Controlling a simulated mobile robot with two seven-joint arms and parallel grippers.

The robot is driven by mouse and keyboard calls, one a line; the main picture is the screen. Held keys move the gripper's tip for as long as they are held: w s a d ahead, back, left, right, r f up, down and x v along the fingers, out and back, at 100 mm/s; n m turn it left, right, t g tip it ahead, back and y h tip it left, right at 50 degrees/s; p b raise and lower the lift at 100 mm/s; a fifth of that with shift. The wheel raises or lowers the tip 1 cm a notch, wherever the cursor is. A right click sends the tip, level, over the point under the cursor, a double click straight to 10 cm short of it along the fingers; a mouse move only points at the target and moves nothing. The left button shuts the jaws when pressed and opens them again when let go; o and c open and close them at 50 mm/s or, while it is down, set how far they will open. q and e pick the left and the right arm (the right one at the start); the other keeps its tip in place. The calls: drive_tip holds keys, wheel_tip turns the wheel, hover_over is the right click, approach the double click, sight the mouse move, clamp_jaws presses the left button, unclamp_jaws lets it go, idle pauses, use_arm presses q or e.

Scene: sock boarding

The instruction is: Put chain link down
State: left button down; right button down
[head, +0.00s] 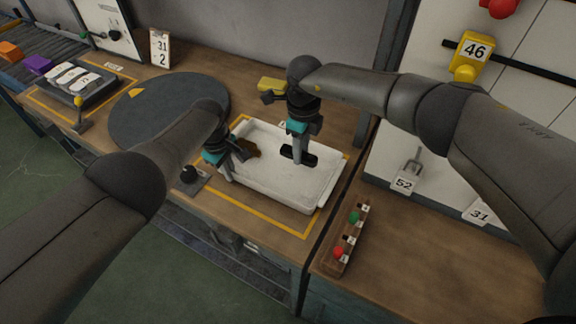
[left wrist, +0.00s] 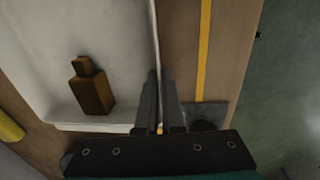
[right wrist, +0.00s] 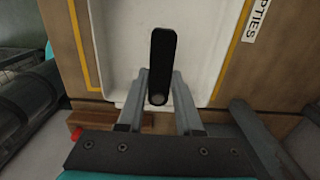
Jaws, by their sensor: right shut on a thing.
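The chain link is a black, elongated, round-ended piece. My right gripper (head: 298,160) is shut on it over the white tray. The link (head: 313,156) lies low in the tray, and I cannot tell whether it touches the floor. In the right wrist view the link (right wrist: 162,60) sits between the fingertips, its long side pointing away from me. My left gripper (head: 228,172) is at the tray's left end. In the left wrist view its fingers (left wrist: 160,90) are close together with a narrow gap, near the tray's wall; I cannot tell whether they hold it.
The white tray (head: 270,190) stands inside a yellow outline and holds a brown bottle-shaped piece (left wrist: 95,92). A dark round turntable (head: 150,112) is at left. A box with green and red buttons (head: 345,245) is at right. A yellow object (head: 272,85) lies behind the tray.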

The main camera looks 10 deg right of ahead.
sight(300, 176)
drive_tip(key=shift+f, duration=3.5)
drive_tip(key=shift+f, duration=0.1)
drive_tip(key=c, duration=0.6)
unclamp_jaws()
wheel_tip(300, 176, up, 12)
drive_tip(key=shift+r, duration=0.15)
use_arm(q)
drive_tip(key=c, duration=1)
unclamp_jaws()
